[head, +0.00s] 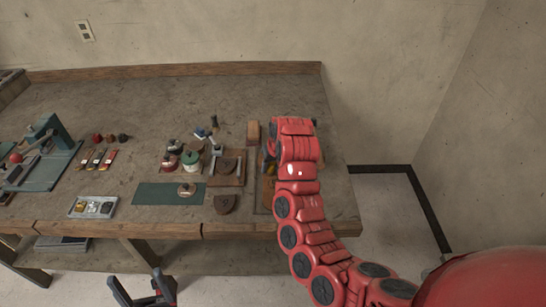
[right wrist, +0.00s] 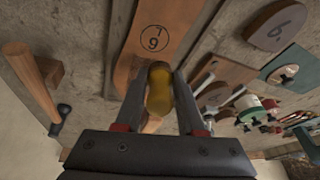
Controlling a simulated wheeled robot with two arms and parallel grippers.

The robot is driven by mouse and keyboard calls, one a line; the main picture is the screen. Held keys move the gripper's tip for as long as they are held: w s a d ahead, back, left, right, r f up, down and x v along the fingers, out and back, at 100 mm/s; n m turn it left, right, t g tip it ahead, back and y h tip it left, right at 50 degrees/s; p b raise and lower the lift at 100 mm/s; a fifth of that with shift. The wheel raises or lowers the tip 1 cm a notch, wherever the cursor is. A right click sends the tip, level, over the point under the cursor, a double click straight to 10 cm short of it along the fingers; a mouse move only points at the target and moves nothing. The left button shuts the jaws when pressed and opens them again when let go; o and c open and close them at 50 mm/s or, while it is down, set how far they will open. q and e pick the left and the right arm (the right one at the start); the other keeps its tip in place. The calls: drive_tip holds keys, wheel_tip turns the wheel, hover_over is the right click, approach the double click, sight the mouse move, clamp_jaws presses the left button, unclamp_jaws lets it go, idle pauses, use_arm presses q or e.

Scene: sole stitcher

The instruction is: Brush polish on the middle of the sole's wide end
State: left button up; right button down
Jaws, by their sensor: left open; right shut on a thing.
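The tan leather sole (right wrist: 150,38), with a circled number drawn on it, lies beneath my right gripper in the right wrist view. My right gripper (right wrist: 160,90) is shut on a rounded amber-yellow handle (right wrist: 159,88), which I take to be the brush. Its bristle end is hidden, so I cannot tell whether it touches the sole. In the head view my red right arm covers this gripper and most of the sole. My left gripper (head: 150,292) is open and empty, low in front of the bench's front edge.
Brown D-shaped leather pieces (head: 226,203), a green mat (head: 145,193), jars with coloured lids (head: 191,161) and a metal tray (head: 93,207) lie left of my right arm. A wooden block (head: 253,132) stands behind. A wooden tool (right wrist: 32,85) lies left in the wrist view.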

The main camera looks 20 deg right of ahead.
drive_tip(key=shift+w+r, duration=0.3)
drive_tip(key=shift+r, duration=0.3)
drive_tip(key=shift+s+r+p, duration=0.15)
drive_tip(key=shift+r+p, duration=0.5)
drive_tip(key=shift+r, duration=1.45)
